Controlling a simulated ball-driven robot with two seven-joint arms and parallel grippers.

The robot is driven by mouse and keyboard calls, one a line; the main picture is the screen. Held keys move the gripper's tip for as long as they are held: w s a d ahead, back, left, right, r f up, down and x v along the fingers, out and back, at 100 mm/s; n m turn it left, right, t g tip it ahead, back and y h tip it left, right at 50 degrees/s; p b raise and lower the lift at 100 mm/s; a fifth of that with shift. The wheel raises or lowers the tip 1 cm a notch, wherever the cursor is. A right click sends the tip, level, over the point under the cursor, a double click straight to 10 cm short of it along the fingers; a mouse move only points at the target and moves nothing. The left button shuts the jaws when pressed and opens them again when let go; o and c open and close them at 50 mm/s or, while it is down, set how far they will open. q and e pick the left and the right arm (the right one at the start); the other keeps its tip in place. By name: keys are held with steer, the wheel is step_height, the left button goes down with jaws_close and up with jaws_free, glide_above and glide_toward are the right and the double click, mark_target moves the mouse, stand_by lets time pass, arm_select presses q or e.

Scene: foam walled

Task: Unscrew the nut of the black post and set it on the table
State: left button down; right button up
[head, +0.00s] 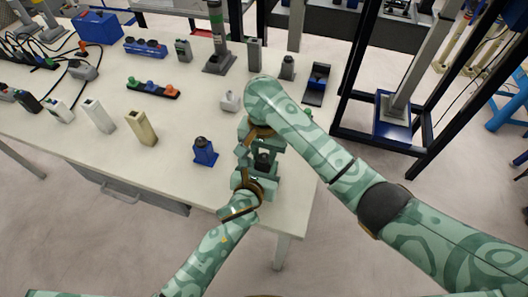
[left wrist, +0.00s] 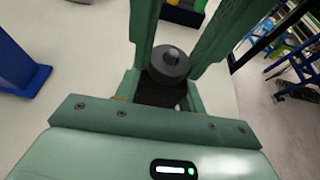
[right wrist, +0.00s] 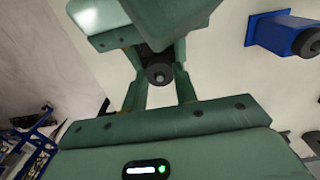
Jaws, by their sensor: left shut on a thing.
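The black post (head: 263,160) stands near the table's front right corner, upright in the head view, partly covered by my grippers. Its round dark nut (left wrist: 168,66) with a grey stud on top shows in the left wrist view, and also in the right wrist view (right wrist: 158,73). My left gripper (head: 257,174) is shut on the black post's body below the nut. My right gripper (head: 262,146) comes from the far side, with its fingers on both sides of the nut. A small gap seems to show beside the nut, so I read this gripper as open.
A blue block with a dark top (head: 205,152) stands just left of the grippers. A light grey piece (head: 230,100) and a blue-black tray (head: 317,84) lie behind. Bare table (head: 180,185) lies to the front left; the front edge is close.

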steer(key=n, duration=0.6)
steer(key=shift+n, duration=0.3)
steer(key=o, duration=1.1)
